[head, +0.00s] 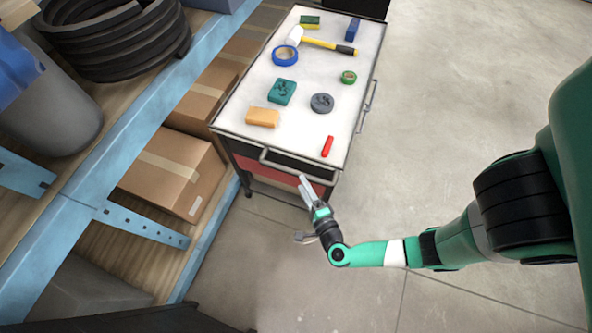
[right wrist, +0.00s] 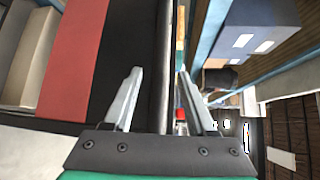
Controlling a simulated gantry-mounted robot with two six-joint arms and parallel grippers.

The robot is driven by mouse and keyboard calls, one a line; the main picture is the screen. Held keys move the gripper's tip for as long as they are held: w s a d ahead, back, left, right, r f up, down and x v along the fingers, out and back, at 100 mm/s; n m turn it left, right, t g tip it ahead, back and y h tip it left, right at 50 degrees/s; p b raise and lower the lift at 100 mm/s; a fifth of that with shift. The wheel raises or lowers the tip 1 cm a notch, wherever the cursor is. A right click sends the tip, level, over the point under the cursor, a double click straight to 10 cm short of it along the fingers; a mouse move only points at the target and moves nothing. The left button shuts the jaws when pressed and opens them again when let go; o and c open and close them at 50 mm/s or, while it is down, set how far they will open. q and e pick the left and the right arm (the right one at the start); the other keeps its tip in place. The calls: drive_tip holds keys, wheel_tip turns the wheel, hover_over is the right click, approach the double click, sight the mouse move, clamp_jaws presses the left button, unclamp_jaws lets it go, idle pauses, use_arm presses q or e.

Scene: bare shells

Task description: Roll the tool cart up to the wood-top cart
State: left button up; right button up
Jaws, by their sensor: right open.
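The tool cart (head: 300,115) has a white top with tools on it, a dark body and a red drawer front (right wrist: 72,60). It stands in the upper middle of the head view. A bar handle (head: 291,165) runs along its near end. My right gripper (head: 306,188) is at this near end, just by the handle. In the right wrist view my right gripper (right wrist: 160,85) is open, and a dark bar along the cart's edge appears between its fingers. I cannot tell if they touch it. My left gripper is not in view. I cannot make out a wood-top cart.
A blue-framed shelf (head: 140,107) with cardboard boxes (head: 172,172) stands close along the cart's left side. A dark unit (head: 358,7) is at the cart's far end, mostly cut off. The concrete floor (head: 455,90) to the right is clear.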

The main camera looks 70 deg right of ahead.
sight(296, 173)
drive_tip(key=b+x, duration=0.1)
drive_tip(key=x, duration=0.5)
drive_tip(key=shift+d+b, duration=0.1)
drive_tip(key=shift+b, duration=0.2)
clamp_jaws()
idle(1.0)
